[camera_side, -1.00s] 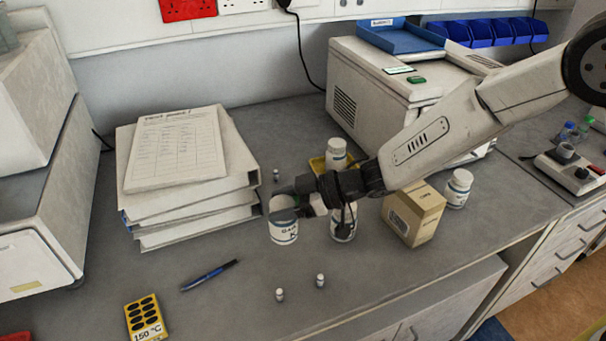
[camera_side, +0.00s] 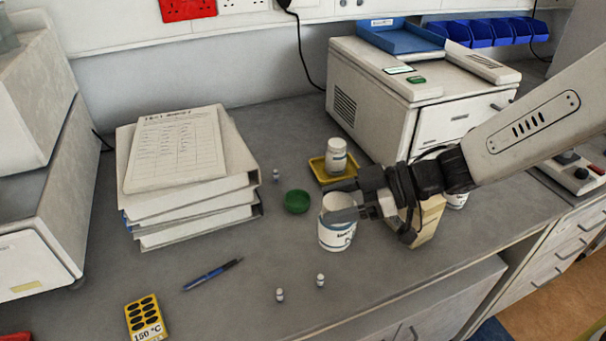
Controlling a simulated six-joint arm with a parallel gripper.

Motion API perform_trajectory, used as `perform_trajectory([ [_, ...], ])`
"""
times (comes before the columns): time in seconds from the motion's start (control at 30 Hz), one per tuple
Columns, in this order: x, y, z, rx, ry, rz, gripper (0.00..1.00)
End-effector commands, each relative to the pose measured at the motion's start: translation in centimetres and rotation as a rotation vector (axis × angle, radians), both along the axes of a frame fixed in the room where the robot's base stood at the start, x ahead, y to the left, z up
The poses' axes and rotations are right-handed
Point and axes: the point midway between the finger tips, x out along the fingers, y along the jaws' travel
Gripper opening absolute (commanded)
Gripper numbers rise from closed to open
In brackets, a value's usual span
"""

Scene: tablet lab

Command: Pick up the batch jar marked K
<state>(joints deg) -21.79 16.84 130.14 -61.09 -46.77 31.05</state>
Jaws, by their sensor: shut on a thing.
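My gripper (camera_side: 345,203) is shut on a white batch jar (camera_side: 337,236). The jar is upright, with dark print on its label. I cannot read the mark surely now. It looks raised off the bench, but its height is hard to judge from this one view. The gripper hides part of its upper end. Another white jar (camera_side: 336,157) stands in a yellow tray (camera_side: 318,168) behind. A third white jar (camera_side: 457,200) is mostly hidden by my arm at the right.
A green round piece (camera_side: 296,202) lies left of the held jar. A cardboard box (camera_side: 430,220) stands close on the right, partly covered by my arm. Stacked binders (camera_side: 195,205) stand left.

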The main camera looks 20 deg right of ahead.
Motion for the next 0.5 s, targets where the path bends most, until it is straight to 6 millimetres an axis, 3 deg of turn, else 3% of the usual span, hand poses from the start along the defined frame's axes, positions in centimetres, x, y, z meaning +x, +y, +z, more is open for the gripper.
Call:
perform_trajectory([
  [0.5, -0.59, -0.34, 0.31, 0.001, 0.000, 0.000, 0.03],
])
